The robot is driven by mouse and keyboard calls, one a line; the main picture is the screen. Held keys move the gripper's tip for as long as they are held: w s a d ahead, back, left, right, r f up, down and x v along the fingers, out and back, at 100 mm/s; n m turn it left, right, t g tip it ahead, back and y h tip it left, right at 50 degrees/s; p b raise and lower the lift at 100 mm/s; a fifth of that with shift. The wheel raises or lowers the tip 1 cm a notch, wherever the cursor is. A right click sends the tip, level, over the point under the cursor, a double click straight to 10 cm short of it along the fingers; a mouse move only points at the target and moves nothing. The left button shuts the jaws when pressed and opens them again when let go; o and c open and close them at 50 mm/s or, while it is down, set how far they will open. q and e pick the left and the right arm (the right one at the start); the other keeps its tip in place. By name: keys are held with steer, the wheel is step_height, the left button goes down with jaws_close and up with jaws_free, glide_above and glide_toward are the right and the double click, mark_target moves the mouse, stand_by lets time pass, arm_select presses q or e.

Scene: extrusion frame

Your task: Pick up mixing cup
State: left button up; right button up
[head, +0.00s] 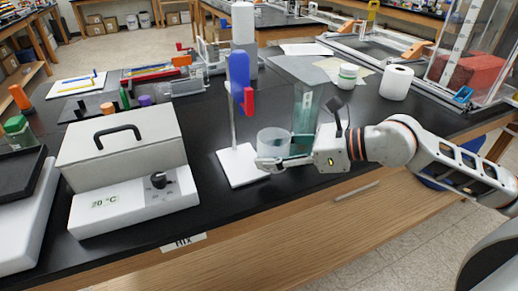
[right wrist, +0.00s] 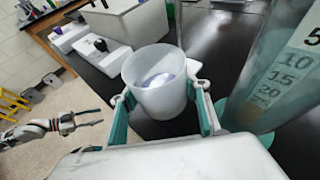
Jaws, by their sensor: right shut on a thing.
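The mixing cup (head: 274,142) is a translucent whitish cup, upright, near the front edge of the black bench. My right gripper (head: 285,163) reaches in from the right and is shut on it. In the right wrist view the cup (right wrist: 155,72) sits between the two teal-padded fingers (right wrist: 163,112), its open rim up and a pale patch inside. I cannot tell whether its base touches the bench. My left gripper (right wrist: 90,117) shows only at the left of the right wrist view, over the floor, empty with its fingers apart.
A white stand base (head: 238,172) with a rod and blue and red clamp is close left of the cup. A tall greenish graduated cylinder (head: 306,112) stands right behind the gripper. A white 20 °C box (head: 130,205) is at left; a paper roll (head: 397,82) is at back right.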

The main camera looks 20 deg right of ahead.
steer(key=shift+s+d, duration=0.6)
steer(key=shift+s, duration=0.05)
steer(key=shift+s+d, duration=0.45)
steer(key=shift+d, duration=0.2)
steer(key=shift+s+d, duration=0.35)
steer(key=shift+s, duration=0.15)
steer(key=shift+s+d+r, duration=0.1)
steer(key=shift+s+d+p, duration=0.35)
steer(key=shift+d+p, duration=0.05)
steer(key=shift+p, duration=0.25)
steer(key=shift+s+d+p, duration=0.15)
steer(key=shift+d+p, duration=0.05)
steer(key=shift+p, duration=0.1)
steer(key=shift+s+d+p, duration=0.3)
steer(key=shift+p, duration=0.1)
steer(key=shift+s+d+r+p, duration=0.1)
steer(key=shift+s+d+p, duration=0.6)
steer(key=shift+p, duration=0.25)
steer(key=shift+s+d+p, duration=0.3)
steer(key=shift+d+p, duration=0.1)
